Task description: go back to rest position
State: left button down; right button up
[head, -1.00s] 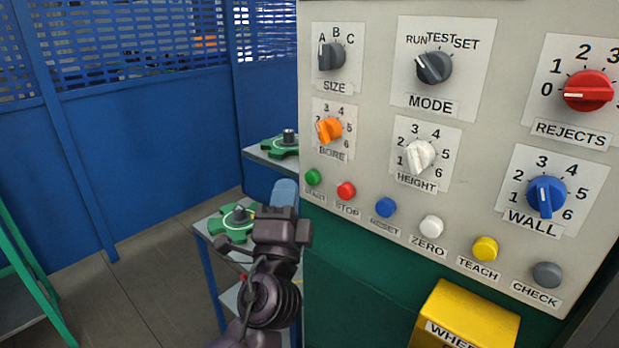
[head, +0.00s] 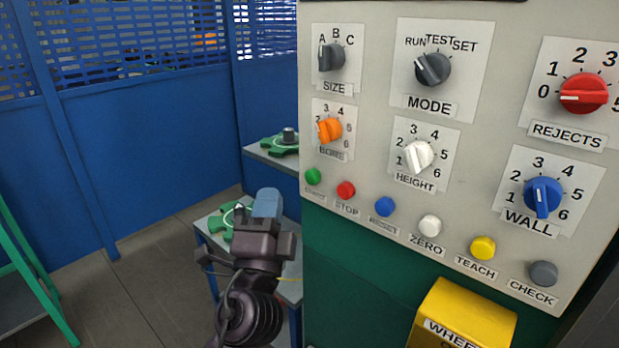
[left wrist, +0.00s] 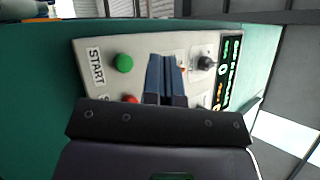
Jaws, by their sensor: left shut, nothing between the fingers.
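My left gripper (head: 267,203) is in the lower middle of the head view, just left of the control panel (head: 480,150) and apart from it. Its blue fingers are shut with nothing between them. In the left wrist view the shut fingers (left wrist: 165,78) point toward the panel, covering part of it, with the green START button (left wrist: 124,63) to their left. The panel carries a SIZE knob (head: 332,56), a MODE knob (head: 433,69), an orange BORE knob (head: 329,130), a white HEIGHT knob (head: 418,155), a blue WALL knob (head: 543,196) and a red REJECTS knob (head: 583,93). My right gripper is not in view.
A row of buttons, such as the blue RESET (head: 384,206), runs along the panel's lower edge. A yellow box (head: 465,318) juts out below. Shelves with green parts (head: 285,146) stand behind my gripper.

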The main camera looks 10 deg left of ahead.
pick_arm(q)
jog(key=a+f+n+g, duration=0.2)
jog(key=f+n, duration=0.2)
jog(key=f, duration=0.3)
jog(key=s+a+f+n+g+h, duration=0.1)
jog(key=a+f+n+g, duration=0.15)
jog(key=f, duration=0.45)
jog(key=a+f+n+g, duration=0.1)
jog(key=f+n+g, duration=0.2)
jog(key=f+n, duration=0.35)
jog(key=s+a+f+n+g, duration=0.1)
jog(key=s+a+f+g, duration=0.1)
jog(key=s+a+f, duration=0.3)
jog(key=s+a+f+n+g, duration=0.1)
jog(key=s+a+f+g, duration=0.2)
jog(key=s+f, duration=1.1)
jog(key=shift+s+a+f+y, duration=0.2)
jog(key=shift+a+f+y, duration=0.2)
jog(key=shift+a+f, duration=0.45)
jog(key=shift+r+g, duration=0.1)
jog(key=shift+g, duration=0.25)
